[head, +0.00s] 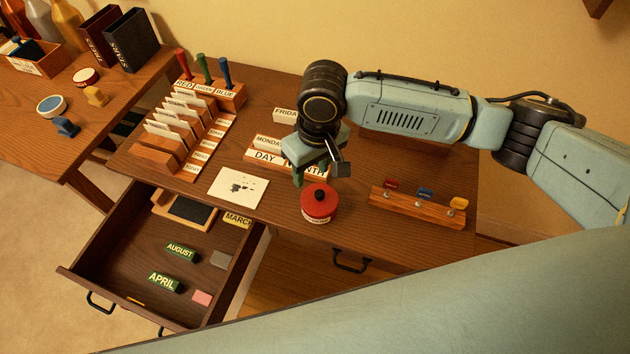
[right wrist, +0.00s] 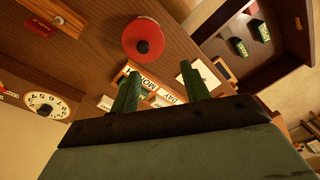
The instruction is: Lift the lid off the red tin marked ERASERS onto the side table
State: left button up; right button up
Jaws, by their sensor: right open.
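The red tin (head: 317,218) stands on the desk (head: 330,238) near its front edge. Its red lid (head: 319,201) with a black knob is on it; the pale label's text is too small to read. The lid also shows from above in the right wrist view (right wrist: 136,30). My right gripper (head: 298,181) is open and empty, just behind and left of the tin, apart from the lid. Its two green fingers show in the right wrist view (right wrist: 160,82). The side table (head: 128,93) is at the upper left. My left gripper is not in view.
A card rack (head: 185,130), a sign block and a peg rail (head: 415,208) flank the red tin. A drawer (head: 150,285) stands open.

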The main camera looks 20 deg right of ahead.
jog(key=w+d+r+h, duration=0.1)
jog(key=d+r, duration=0.1)
jog(key=b, duration=0.1)
send_over(320, 193)
notch_tip(320, 193, down, 8)
jog(key=shift+d+r, duration=0.1)
jog(key=shift+r, duration=0.1)
jog(key=shift+f+b, duration=0.55)
jog(key=shift+f, duration=2.35)
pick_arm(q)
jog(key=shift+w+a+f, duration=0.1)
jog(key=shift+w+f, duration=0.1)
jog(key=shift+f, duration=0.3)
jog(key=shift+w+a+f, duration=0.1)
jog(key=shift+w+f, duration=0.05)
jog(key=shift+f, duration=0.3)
pick_arm(e)
grip_shut()
